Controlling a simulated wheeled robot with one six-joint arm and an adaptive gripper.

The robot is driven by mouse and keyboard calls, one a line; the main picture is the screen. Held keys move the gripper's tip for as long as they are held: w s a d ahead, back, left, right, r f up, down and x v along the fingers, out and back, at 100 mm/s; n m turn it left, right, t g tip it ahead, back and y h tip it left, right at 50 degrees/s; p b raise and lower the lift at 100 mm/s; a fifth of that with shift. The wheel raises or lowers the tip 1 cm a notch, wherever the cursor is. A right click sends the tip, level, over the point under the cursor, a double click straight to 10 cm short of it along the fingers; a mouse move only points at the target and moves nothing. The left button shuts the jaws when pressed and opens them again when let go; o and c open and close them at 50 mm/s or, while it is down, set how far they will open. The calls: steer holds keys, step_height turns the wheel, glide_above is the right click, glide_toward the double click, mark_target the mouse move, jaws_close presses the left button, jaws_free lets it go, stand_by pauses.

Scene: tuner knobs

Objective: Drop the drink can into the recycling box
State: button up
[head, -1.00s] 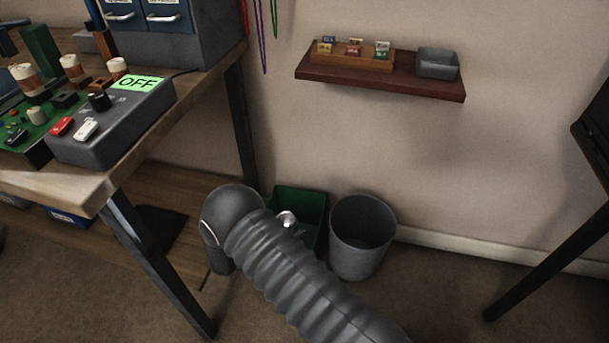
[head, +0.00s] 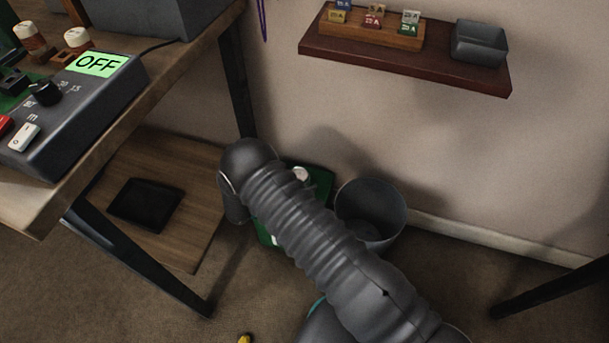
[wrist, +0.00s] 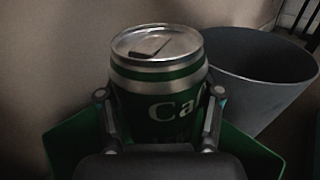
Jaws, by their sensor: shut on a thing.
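The drink can (wrist: 158,75) is green with silver bands and a silver top. In the wrist view it stands upright between the two fingers of my gripper (wrist: 158,122), which is shut on it. The green recycling box (wrist: 75,142) shows below and on both sides of the can. In the head view the recycling box (head: 321,181) is mostly hidden behind my arm, and a small pale part of the can (head: 300,174) shows above it. My gripper's fingers are hidden there. I cannot tell the can's exact height over the box.
A grey bin (head: 371,209) stands just right of the recycling box; it also shows in the wrist view (wrist: 258,82). A workbench (head: 112,150) with a lower shelf is on the left. A wall shelf (head: 405,62) hangs above. Open carpet lies in front.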

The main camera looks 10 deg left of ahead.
steer(key=shift+f, duration=0.75)
steer(key=o, duration=0.9)
steer(key=shift+s, duration=0.1)
steer(key=v, duration=1.2)
steer(key=shift+s, duration=0.1)
